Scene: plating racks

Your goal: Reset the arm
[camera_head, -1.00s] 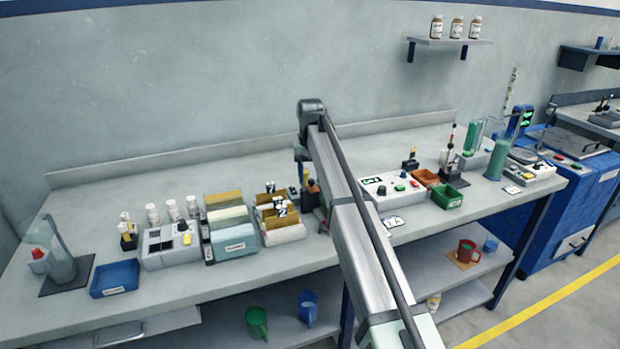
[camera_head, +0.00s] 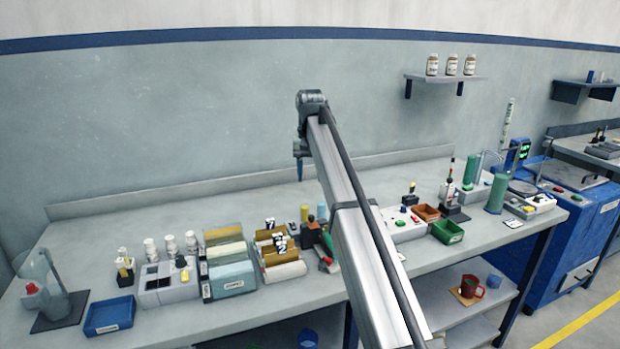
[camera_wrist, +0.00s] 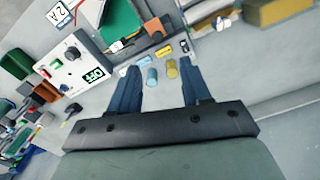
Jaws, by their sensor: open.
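My gripper (camera_wrist: 160,88) shows in the wrist view with its two blue fingers spread apart and nothing between them.
The bench (camera_head: 130,213) holds a blue tray (camera_head: 110,316), a grey device (camera_head: 168,283), file racks (camera_head: 229,262), a white control box (camera_head: 401,225) and a green bin (camera_head: 447,231). A wall shelf (camera_head: 445,77) with jars is at the upper right. The back left bench is bare.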

